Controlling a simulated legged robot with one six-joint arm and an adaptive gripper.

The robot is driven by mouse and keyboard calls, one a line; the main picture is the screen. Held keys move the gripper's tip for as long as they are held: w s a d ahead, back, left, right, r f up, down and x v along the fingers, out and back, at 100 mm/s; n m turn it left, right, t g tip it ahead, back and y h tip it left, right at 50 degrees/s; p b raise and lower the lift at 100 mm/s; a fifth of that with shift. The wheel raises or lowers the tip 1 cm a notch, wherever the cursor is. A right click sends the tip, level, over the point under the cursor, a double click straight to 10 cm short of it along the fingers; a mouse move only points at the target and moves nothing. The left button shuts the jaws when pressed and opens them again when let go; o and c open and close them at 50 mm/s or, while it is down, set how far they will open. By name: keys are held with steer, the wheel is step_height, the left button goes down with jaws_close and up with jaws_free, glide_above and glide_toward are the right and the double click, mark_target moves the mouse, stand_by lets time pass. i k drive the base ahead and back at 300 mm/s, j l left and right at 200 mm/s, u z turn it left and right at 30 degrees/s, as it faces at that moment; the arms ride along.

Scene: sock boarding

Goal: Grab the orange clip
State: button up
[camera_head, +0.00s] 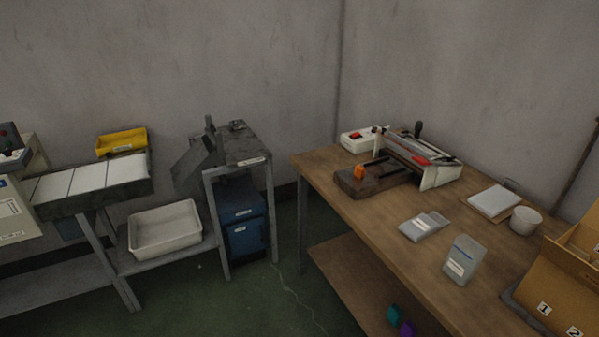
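The orange clip (359,172) is small and stands on the dark wooden board (378,184) near the back left of the wooden table (350,218). It sits just in front of a white machine with a red part (418,157). My gripper does not show in this view.
A metal stand (240,147) is left of the table. Green floor (245,305) lies open in front.

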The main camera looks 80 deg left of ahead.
mark_target(359, 171)
steer(key=u, duration=2.6)
steer(key=i+j+z, duration=0.35)
steer(key=i+j, duration=0.65)
steer(key=i, duration=0.3)
steer(key=i+j+z, duration=0.35)
steer(key=i+j, duration=0.8)
steer(key=j, duration=0.2)
